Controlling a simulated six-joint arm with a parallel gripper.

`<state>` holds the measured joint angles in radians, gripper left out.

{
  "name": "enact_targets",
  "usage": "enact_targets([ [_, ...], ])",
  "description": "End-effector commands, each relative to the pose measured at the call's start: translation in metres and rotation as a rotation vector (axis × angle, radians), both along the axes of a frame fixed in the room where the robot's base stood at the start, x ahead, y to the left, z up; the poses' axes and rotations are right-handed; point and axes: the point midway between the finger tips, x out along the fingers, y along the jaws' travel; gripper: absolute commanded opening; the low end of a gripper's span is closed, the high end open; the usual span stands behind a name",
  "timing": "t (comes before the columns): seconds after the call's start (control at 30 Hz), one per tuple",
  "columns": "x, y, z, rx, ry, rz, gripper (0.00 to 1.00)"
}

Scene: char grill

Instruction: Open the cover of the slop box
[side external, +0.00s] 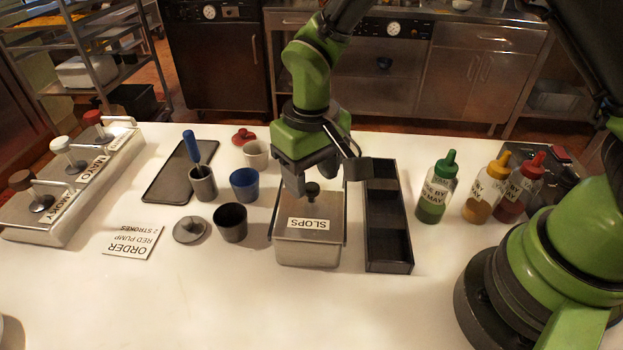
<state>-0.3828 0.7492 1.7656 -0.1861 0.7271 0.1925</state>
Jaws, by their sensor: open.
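The slop box (307,254) is a metal box in the middle of the white table, with a "SLOPS" label on its cover. Its flat cover (323,237) lies shut on top and has a dark round knob (312,189) near its far side. My gripper (297,190) points down over the far part of the cover, close to the knob. It is open and holds nothing. The gap between the fingertips and the knob is hard to judge from this view.
A black divided tray (389,268) stands close right of the box. A dark cup (230,223), a blue cup (244,184) and a grey lid (191,230) stand left. Sauce bottles (437,188) stand farther right. The table's front is clear.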

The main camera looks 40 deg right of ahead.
Motion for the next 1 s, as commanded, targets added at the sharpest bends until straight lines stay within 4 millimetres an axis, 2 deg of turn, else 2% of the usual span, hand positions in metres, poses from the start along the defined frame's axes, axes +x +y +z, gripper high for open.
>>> enact_targets([
  [0.17,0.0,0.0,-0.016,0.0,0.002,-0.001,0.53],
  [0.47,0.0,0.0,-0.017,0.001,-0.001,0.0,0.53],
  [0.6,0.0,0.0,-0.017,0.001,0.0,0.0,0.2],
  [0.7,0.0,0.0,-0.017,0.001,-0.001,0.0,0.0],
  [0.87,0.003,-0.002,-0.017,0.001,-0.001,-0.003,0.0],
  [1.0,0.021,-0.02,-0.018,0.001,-0.003,-0.008,0.0],
])
